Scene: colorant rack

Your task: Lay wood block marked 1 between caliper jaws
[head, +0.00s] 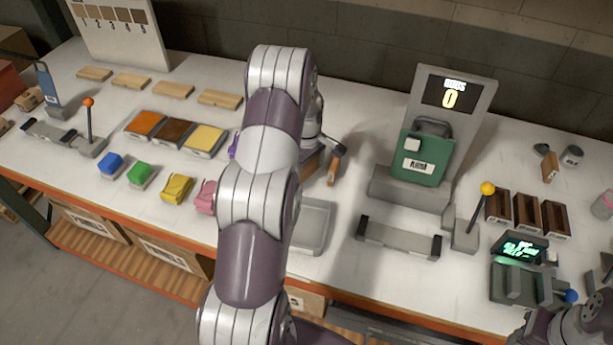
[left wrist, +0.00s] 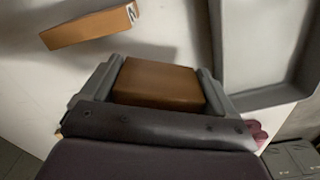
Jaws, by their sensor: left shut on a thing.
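My left gripper (left wrist: 160,85) is shut on a brown wood block (left wrist: 158,82), which sits between its two grey fingers in the left wrist view. No number shows on the block's visible faces. In the head view my left arm hides most of this gripper. Another wood block (left wrist: 90,27) lies apart from it on the table, with a dark mark on its end that looks like a 2; it also shows in the head view (head: 333,170). A grey device with a lit green display (head: 519,248), upright plates (head: 525,284) and a blue knob, seemingly the caliper, stands at the lower right. My right gripper is not clearly visible.
A grey tray (head: 316,228) lies beside my left arm. A grey fixture (head: 400,238) with a yellow-knobbed lever and a green machine (head: 422,157) stand between my left arm and the caliper. Dark wooden bins (head: 528,212) stand behind the caliper. My right arm is at the lower right.

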